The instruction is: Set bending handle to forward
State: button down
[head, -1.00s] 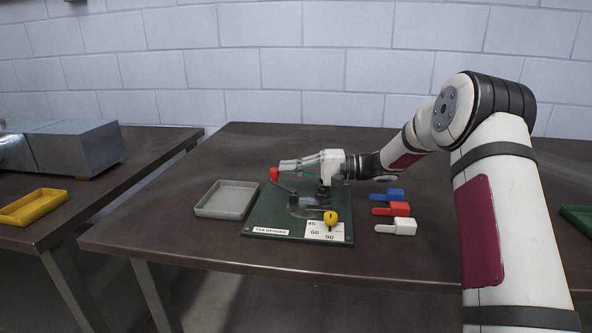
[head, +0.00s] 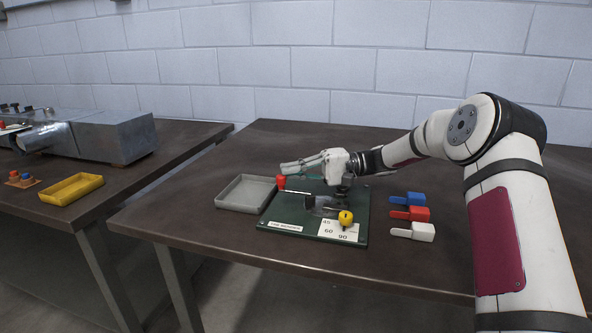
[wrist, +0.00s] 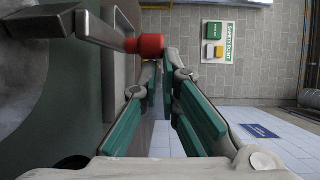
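The tab bender is a green base plate (head: 283,218) on the table, with a pivot in its middle. Its bending handle (head: 292,191) is a metal bar pointing left, ending in a red knob (head: 281,182). My gripper (head: 284,168) reaches left over the bender, with its fingertips just above and beside the knob. In the wrist view the fingers (wrist: 161,68) are apart, with a gap between the green pads. The red knob (wrist: 151,45) is at the left fingertip; contact is unclear. A yellow knob (head: 345,217) stands by the angle markings.
A grey tray (head: 246,206) lies left of the base plate. Blue, red and white tabbed pieces (head: 424,232) lie to its right. A yellow tray (head: 71,189) and a metal box (head: 112,137) are on the left table. The table front is clear.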

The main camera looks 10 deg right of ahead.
aim_at(287, 189)
jog(key=shift+s+a+f+n+g, duration=0.15)
jog(key=shift+a+n+g, duration=0.1)
jog(key=shift+n+g, duration=0.25)
jog(key=shift+s+a+p, duration=0.2)
jog(key=shift+s+a, duration=0.1)
jog(key=shift+s, duration=0.3)
jog(key=shift+s+a+p, duration=0.2)
jog(key=shift+s+a, duration=0.1)
jog(key=shift+s, duration=0.25)
jog(key=shift+s+a+n+g, duration=0.1)
jog(key=shift+s+n+g, duration=0.15)
jog(key=shift+g, duration=0.35)
jog(key=shift+s+a+n+g, duration=0.15)
jog(key=shift+n+g, duration=0.2)
jog(key=shift+g, duration=0.25)
jog(key=shift+s+h+p, duration=0.3)
jog(key=shift+s+p, duration=0.2)
jog(key=shift+s, duration=0.75)
jog(key=shift+s+n+g, duration=0.4)
jog(key=shift+n+g, duration=0.1)
jog(key=shift+g, duration=0.2)
jog(key=shift+s+n+g+h, duration=0.2)
jog(key=shift+n+g+h, duration=0.1)
jog(key=shift+g, duration=0.1)
jog(key=shift+d, duration=0.15)
jog(key=v, duration=1.1)
jog(key=shift+w+d, duration=0.2)
jog(key=shift+d, duration=0.15)
